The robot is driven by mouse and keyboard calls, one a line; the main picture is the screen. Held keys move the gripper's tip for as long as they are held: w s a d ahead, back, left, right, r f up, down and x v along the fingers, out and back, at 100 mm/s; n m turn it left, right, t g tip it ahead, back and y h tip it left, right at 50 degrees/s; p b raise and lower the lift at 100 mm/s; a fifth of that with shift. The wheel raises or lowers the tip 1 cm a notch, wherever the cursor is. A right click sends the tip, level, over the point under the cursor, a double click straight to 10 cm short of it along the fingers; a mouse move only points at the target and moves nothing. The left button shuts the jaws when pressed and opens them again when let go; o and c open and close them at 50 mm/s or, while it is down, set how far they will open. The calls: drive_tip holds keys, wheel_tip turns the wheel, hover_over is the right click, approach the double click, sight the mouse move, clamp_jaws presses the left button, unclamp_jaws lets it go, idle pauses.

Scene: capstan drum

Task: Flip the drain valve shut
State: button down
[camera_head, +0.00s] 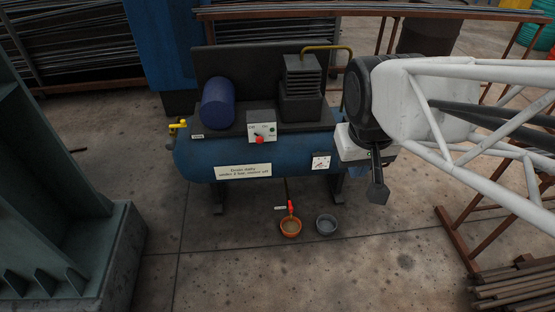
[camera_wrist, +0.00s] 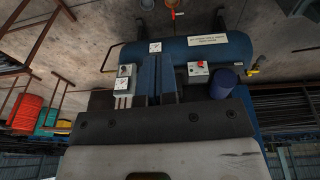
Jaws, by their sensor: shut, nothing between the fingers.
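The drain valve (camera_head: 290,206) is a small red handle on a thin pipe below the middle of the blue tank (camera_head: 215,160). The handle looks roughly upright, just above an orange bowl (camera_head: 291,227). A small pale tag or stub shows at its left. My gripper (camera_head: 378,192) is shut and empty, pointing down to the right of the tank, well apart from the valve. Its dark fingers also show in the wrist view (camera_wrist: 157,80).
A grey bowl (camera_head: 327,224) stands right of the orange bowl. The tank carries a sign (camera_head: 242,171), a gauge (camera_head: 320,162), a control box with a red knob (camera_head: 262,137) and a yellow valve (camera_head: 178,125) at its left end.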

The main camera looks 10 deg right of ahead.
drive_tip(key=w+a+f+n+g+h, duration=0.15)
drive_tip(key=w+f, duration=0.35)
drive_tip(key=w, duration=0.6)
drive_tip(key=w+f+n+g+h, duration=0.15)
drive_tip(key=w+f, duration=0.35)
drive_tip(key=w, duration=0.6)
drive_tip(key=w+a+f+n+h, duration=0.15)
drive_tip(key=w+f, duration=0.35)
drive_tip(key=w, duration=0.6)
drive_tip(key=w+a+f+n+h, duration=0.1)
drive_tip(key=w+a+f+n, duration=0.15)
drive_tip(key=w+f, duration=0.75)
drive_tip(key=w+a+f+n+h, duration=0.1)
drive_tip(key=w+f+n, duration=0.35)
drive_tip(key=f, duration=0.85)
drive_tip(key=w+a+f+n, duration=0.2)
drive_tip(key=a+f, duration=0.1)
drive_tip(key=f, duration=1.3)
drive_tip(key=w+a+f+n+t+h, duration=0.1)
drive_tip(key=w+a+f+n, duration=0.1)
drive_tip(key=f, duration=1.3)
drive_tip(key=w+a+f+n+t, duration=0.1)
drive_tip(key=w+a+f+n, duration=0.2)
drive_tip(key=f, duration=1.3)
drive_tip(key=shift+w+a+f+n+h, duration=0.3)
drive_tip(key=shift+w+n+h, duration=0.05)
drive_tip(key=shift+w+n, duration=0.2)
